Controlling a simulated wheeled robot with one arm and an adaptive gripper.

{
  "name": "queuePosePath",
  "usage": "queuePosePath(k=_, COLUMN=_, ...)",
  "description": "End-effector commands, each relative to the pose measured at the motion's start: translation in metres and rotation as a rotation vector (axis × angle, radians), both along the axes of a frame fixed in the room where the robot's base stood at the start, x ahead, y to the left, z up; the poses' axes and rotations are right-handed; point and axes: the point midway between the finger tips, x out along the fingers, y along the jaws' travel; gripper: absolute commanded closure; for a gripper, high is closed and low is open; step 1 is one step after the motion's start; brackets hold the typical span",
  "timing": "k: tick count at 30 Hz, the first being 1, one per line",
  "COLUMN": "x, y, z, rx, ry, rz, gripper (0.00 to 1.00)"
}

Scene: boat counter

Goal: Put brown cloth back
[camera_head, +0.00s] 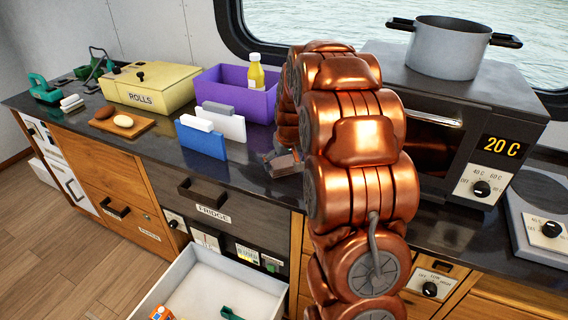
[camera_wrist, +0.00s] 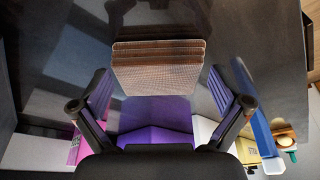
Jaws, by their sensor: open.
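The brown cloth (camera_wrist: 158,68) is a folded, layered stack with a ribbed front edge. In the wrist view it lies on the dark counter between and just beyond the fingers of my gripper (camera_wrist: 165,95). My gripper is open, with a finger on each side and visible gaps to the cloth. In the head view my copper-coloured arm reaches down to the counter.
A purple bin (camera_head: 236,95) with a yellow bottle (camera_head: 256,73), a blue holder (camera_head: 202,140) and a white holder (camera_head: 224,124) stand left of my arm. An oven (camera_head: 450,115) bearing a pot (camera_head: 447,48) is to the right. A white drawer (camera_head: 262,290) is open below.

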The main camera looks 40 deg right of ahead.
Motion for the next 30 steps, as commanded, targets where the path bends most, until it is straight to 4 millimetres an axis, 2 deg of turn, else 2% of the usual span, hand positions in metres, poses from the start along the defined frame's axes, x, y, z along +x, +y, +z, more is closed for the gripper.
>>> queuePosePath(k=5, x=-0.006, y=0.001, z=0.021, rx=-0.002, ry=-0.005, rz=0.0, gripper=0.0)
queuePosePath(k=12, x=-0.02, y=0.005, z=0.066, rx=-0.002, ry=-0.005, rz=0.0, gripper=0.0)
queuePosePath(k=18, x=-0.028, y=0.007, z=0.095, rx=-0.001, ry=-0.003, rz=0.0, gripper=0.0)
queuePosePath(k=24, x=-0.033, y=0.008, z=0.11, rx=0.0, ry=-0.001, rz=0.0, gripper=0.0)
queuePosePath(k=30, x=-0.035, y=0.01, z=0.112, rx=0.001, ry=0.002, rz=0.001, gripper=0.0)
